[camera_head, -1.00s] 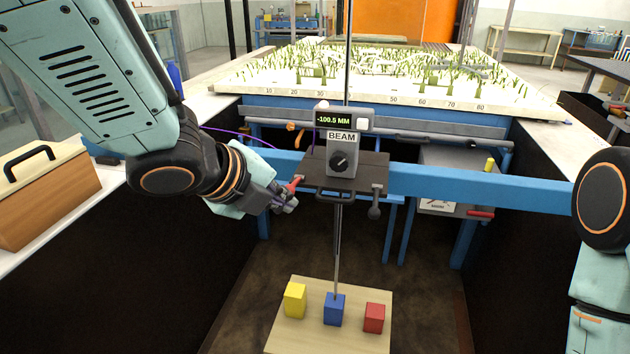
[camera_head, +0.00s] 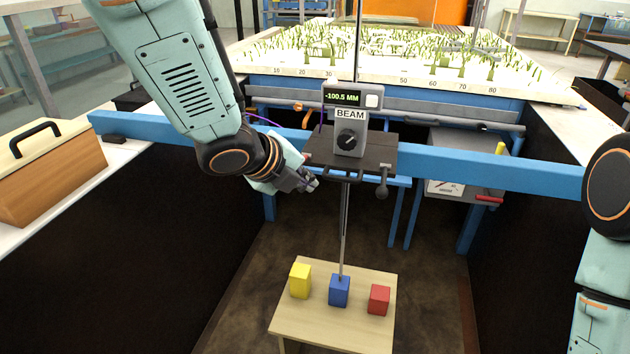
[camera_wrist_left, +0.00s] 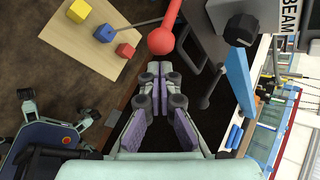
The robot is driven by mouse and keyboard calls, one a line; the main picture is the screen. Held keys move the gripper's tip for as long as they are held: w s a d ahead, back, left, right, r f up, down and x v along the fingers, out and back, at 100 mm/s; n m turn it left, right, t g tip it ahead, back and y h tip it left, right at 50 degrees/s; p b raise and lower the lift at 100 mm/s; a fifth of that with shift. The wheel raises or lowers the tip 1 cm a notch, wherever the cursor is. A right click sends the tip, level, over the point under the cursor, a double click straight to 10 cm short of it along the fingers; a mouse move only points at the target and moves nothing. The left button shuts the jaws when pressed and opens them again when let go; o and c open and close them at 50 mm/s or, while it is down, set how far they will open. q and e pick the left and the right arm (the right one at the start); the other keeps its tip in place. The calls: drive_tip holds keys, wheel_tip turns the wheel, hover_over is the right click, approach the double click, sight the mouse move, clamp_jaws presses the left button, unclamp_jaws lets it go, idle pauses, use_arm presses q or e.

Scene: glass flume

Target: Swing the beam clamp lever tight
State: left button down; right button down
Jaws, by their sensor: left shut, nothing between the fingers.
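The beam clamp, a dark carriage (camera_head: 376,155) marked BEAM, sits on the blue beam (camera_head: 480,172). Its lever, red with a ball end (camera_wrist_left: 162,40), shows in the left wrist view just beyond my fingertips; in the head view my gripper seems to hide it. My left gripper (camera_head: 310,184) is at the carriage's left front corner; in the left wrist view (camera_wrist_left: 160,74) its fingers are together with nothing between them. I cannot tell whether they touch the ball. A dark knob-ended lever (camera_head: 382,190) hangs at the carriage's right. My right gripper is out of view.
A display reading -100.5 MM (camera_head: 343,98) stands on the carriage. A thin rod (camera_head: 343,235) drops towards a board (camera_head: 330,325) with yellow (camera_head: 300,281), blue (camera_head: 339,291) and red (camera_head: 379,299) blocks. A wooden box (camera_head: 50,180) stands left.

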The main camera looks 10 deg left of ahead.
use_arm(q)
drive_tip(key=shift+w+a+r, duration=0.2)
drive_tip(key=shift+a+r, duration=0.25)
drive_tip(key=shift+a, duration=0.05)
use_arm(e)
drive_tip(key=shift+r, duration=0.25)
use_arm(q)
drive_tip(key=shift+w+f, duration=0.1)
drive_tip(key=shift+a, duration=0.1)
